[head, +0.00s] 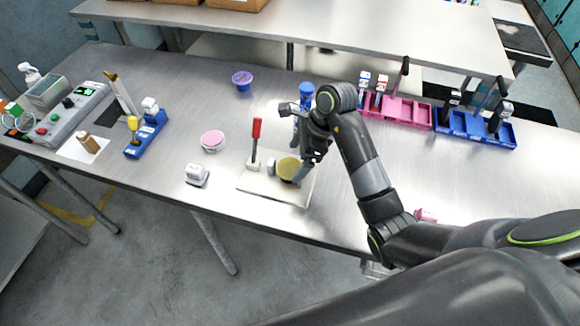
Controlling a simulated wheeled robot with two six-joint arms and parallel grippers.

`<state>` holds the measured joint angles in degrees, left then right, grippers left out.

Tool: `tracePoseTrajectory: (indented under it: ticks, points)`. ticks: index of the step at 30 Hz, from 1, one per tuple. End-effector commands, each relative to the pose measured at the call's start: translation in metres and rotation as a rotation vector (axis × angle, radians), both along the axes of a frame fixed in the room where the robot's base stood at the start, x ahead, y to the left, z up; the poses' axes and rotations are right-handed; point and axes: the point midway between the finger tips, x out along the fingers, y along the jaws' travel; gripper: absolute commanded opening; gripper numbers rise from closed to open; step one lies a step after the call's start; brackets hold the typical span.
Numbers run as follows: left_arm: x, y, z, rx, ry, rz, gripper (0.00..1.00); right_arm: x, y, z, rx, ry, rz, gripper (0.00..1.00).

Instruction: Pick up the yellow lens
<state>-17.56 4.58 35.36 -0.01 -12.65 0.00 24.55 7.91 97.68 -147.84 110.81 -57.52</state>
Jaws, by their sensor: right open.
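The yellow lens (288,168), a round yellow disc, sits at the right part of a cream board (262,188) on the grey table. My right gripper (300,173) points down right beside the lens, at its right side. It is open, and its fingers partly overlap the lens's edge in the picture. I cannot tell whether they touch it. My left gripper is not in view.
A red-handled tool (256,138) stands upright on the board, left of the lens. A pink-topped round container (212,140), a small white block (197,174) and a purple cup (242,80) stand further left. Pink (410,112) and blue (470,130) trays are at right.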

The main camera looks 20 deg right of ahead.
Motion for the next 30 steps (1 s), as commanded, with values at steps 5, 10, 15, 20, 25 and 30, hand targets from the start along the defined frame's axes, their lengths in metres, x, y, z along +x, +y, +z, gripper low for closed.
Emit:
tracePoseTrajectory:
  ticks: [5, 10, 15, 20, 25, 30]
  points:
    - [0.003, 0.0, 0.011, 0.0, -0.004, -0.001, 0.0, 0.002, 0.008, -0.016, 0.002, 0.002, 0.001, 0.89]
    - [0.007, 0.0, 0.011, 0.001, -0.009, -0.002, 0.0, 0.002, 0.009, -0.021, 0.0, -0.001, 0.001, 0.89]
    - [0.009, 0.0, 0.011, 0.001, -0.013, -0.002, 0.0, 0.002, 0.009, -0.021, 0.0, -0.001, 0.001, 0.81]
    - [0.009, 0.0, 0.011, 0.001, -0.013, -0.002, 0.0, 0.002, 0.009, -0.021, 0.0, -0.001, 0.001, 0.6]
    - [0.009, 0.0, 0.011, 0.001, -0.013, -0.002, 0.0, 0.003, 0.009, -0.021, 0.0, -0.001, 0.001, 0.41]
    - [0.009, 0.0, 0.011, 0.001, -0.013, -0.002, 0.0, 0.003, 0.009, -0.02, 0.0, -0.001, 0.001, 0.41]
